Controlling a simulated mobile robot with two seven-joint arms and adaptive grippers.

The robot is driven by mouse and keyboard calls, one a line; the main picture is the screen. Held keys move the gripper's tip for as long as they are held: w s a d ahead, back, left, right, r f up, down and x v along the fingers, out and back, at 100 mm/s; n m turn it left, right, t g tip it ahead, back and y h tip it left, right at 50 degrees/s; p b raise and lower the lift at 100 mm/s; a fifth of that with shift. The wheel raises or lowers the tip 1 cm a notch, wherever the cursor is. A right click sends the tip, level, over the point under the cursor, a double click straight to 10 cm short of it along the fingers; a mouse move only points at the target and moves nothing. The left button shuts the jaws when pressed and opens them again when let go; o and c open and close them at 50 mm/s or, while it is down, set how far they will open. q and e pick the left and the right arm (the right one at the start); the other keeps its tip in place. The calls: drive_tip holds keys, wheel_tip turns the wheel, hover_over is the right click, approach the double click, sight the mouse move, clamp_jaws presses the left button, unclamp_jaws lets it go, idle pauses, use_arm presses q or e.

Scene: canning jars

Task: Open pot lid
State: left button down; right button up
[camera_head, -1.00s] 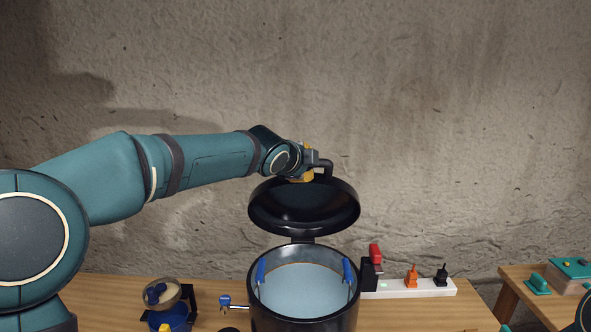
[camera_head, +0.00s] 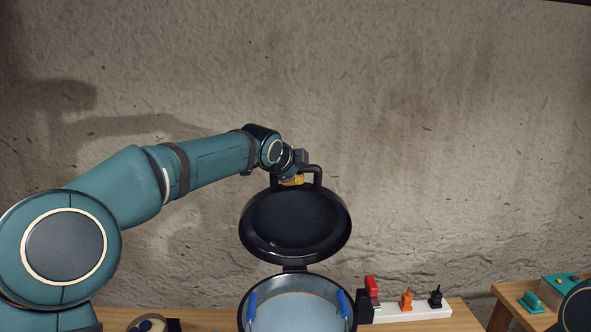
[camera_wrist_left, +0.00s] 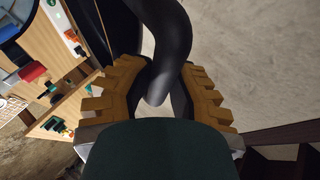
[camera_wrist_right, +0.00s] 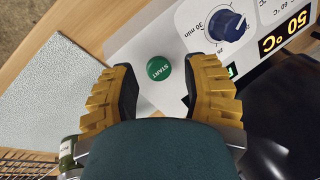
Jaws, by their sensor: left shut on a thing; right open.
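The black pot lid (camera_head: 295,222) stands raised and steeply tilted on its hinge behind the pot (camera_head: 241,318), its underside facing the head camera. The pot is open, with light liquid and blue-handled parts inside. My left gripper (camera_head: 292,181) is shut on the lid's black handle (camera_head: 318,178). In the left wrist view the handle (camera_wrist_left: 165,50) runs between the yellow fingers of the gripper (camera_wrist_left: 158,92). My right gripper (camera_wrist_right: 160,85) is open and empty. It is in front of a white control panel with a green START button (camera_wrist_right: 159,68).
A white power strip (camera_head: 418,312) with red, orange and black plugs lies right of the pot. A side table (camera_head: 512,296) with teal items stands at the far right. The right wrist view shows a blue dial (camera_wrist_right: 227,25) and a 50 °C display (camera_wrist_right: 284,33).

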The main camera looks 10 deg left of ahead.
idle(0.3)
use_arm(q)
drive_tip(key=c, duration=0.8)
unclamp_jaws()
drive_tip(key=shift+c, duration=0.2)
drive_tip(key=v, duration=1.2)
drive_tip(key=shift+f, duration=0.1)
